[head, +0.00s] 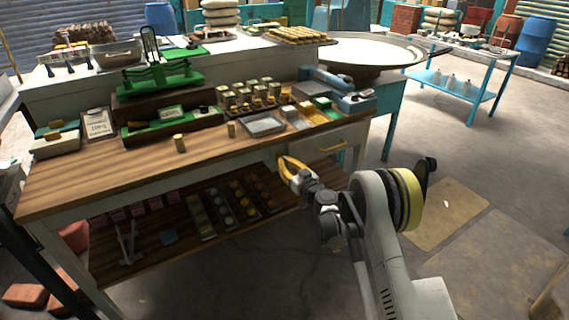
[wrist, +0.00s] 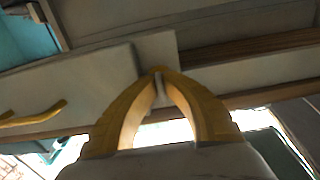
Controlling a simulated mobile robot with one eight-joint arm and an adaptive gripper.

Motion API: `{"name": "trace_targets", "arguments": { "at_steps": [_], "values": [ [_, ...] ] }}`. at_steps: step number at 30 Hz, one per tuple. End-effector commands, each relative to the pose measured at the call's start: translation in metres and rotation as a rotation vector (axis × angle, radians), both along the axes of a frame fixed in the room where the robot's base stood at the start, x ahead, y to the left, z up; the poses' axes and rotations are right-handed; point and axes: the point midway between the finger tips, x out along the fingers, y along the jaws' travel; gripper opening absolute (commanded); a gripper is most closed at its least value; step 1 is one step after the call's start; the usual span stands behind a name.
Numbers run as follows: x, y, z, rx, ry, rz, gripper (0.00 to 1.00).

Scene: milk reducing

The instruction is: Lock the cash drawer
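The cash drawer (head: 318,160), pale with a yellow handle (head: 334,146), is under the right end of the wooden workbench top. The wrist view shows its pale front (wrist: 85,85) and the handle (wrist: 35,114) at left. I cannot tell whether it is fully closed. My gripper (head: 283,158) is by the drawer's left end in the head view. In the wrist view, its yellow fingertips (wrist: 158,71) meet in front of a pale block (wrist: 157,50) beside the drawer front. A small pale piece (wrist: 158,86) shows between the fingers, apparently pinched; its shape is mostly hidden.
The workbench top (head: 100,172) holds a green scale (head: 160,78), a clipboard (head: 97,122), a metal tray (head: 264,124) and a blue-grey device (head: 350,98). A lower shelf (head: 150,254) holds goods. A blue table (head: 455,88) stands at back right. Floor at right is mostly open.

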Motion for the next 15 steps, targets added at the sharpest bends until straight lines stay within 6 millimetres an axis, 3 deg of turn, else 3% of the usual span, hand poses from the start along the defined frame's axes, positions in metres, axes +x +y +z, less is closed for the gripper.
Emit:
{"name": "trace_targets", "arguments": {
  "at_steps": [15],
  "values": [
    [0.0002, 0.0000, 0.0001, -0.025, -0.017, 0.000, 0.00]
  ]
}}
